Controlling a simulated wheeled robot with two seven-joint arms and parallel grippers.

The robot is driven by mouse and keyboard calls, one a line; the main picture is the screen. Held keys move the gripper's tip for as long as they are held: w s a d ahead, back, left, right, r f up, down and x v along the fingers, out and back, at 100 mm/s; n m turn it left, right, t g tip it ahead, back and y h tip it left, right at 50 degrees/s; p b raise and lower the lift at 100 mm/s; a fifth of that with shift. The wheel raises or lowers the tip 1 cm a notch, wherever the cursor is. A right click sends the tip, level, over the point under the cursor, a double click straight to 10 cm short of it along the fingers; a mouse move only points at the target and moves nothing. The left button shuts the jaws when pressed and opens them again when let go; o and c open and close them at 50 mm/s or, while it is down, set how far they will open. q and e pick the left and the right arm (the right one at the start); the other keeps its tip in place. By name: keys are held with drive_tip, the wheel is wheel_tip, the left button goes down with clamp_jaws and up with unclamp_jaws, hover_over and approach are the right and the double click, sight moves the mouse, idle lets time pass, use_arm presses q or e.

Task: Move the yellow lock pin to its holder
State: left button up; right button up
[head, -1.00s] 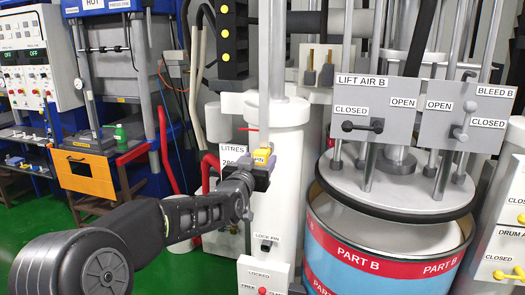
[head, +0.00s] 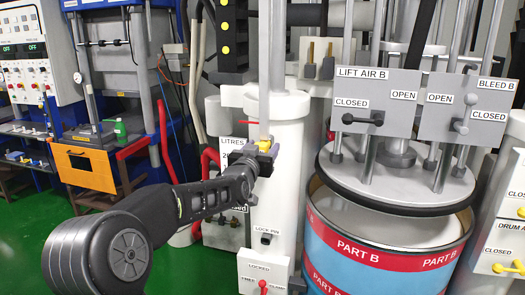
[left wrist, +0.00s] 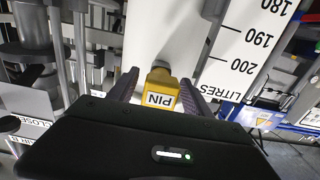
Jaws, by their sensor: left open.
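The yellow lock pin (head: 264,144) sits at the white column, beside the LITRES scale. In the left wrist view the yellow block marked PIN (left wrist: 161,89) lies between the two fingers, its label upside down. My left gripper (head: 268,153) is open, with its fingers on either side of the pin; contact cannot be told. The pin's far end is hidden. A small dark block (head: 266,239) under the label LOCK PIN, apparently the holder, is lower on the same column. My right gripper is not in view.
A white panel (head: 253,273) with LOCKED lettering and a red knob is below the holder. The Part B drum (head: 345,247), its follower plate and the grey valve panels (head: 375,103) stand to the right. A red pipe (head: 208,160) runs left of the column.

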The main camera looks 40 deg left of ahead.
use_arm(q)
drive_tip(key=shift+b, duration=0.4)
drive_tip(key=shift+b, duration=0.35)
idle(0.6)
drive_tip(key=shift+c, duration=0.5)
clamp_jaws()
idle(0.6)
drive_tip(key=shift+b+v, duration=1.9)
drive_tip(key=shift+v, duration=1.05)
